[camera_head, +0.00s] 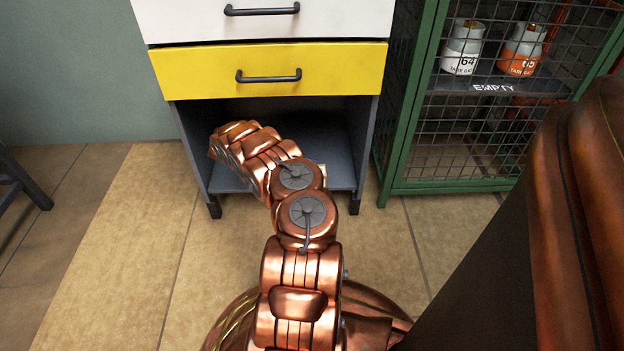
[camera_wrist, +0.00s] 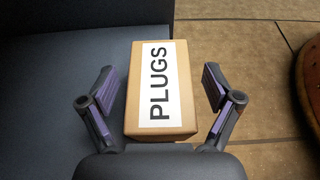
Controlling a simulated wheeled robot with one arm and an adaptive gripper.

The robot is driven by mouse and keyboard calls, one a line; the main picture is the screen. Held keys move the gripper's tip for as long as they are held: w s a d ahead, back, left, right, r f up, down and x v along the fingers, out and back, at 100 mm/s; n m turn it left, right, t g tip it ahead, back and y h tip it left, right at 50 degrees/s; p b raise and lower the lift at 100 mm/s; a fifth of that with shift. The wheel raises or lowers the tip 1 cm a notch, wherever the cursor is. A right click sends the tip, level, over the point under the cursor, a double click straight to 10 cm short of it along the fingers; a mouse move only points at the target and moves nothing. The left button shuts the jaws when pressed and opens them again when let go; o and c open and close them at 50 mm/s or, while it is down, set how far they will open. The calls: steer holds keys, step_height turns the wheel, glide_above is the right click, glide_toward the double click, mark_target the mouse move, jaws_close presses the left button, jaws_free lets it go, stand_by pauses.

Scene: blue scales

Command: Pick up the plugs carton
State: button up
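The plugs carton (camera_wrist: 134,100) is a brown box with a white label reading PLUGS, seen in the wrist view. It sits on the dark grey shelf (camera_wrist: 50,70), near the shelf's right edge in that view. My gripper (camera_wrist: 160,86) is open, with one purple-padded finger on each side of the carton. Gaps show between the fingers and the carton's sides. In the head view the shelf (camera_head: 336,160) is the low open one under the drawers. My arm reaches into it and hides the gripper and most of the carton there.
A yellow drawer (camera_head: 270,71) and a white drawer (camera_head: 330,20) hang over the open shelf. A green mesh cage (camera_head: 398,165) with gas canisters, one white (camera_head: 461,48) and one orange (camera_head: 522,50), stands at the right.

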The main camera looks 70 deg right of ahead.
steer(key=c, duration=1.4)
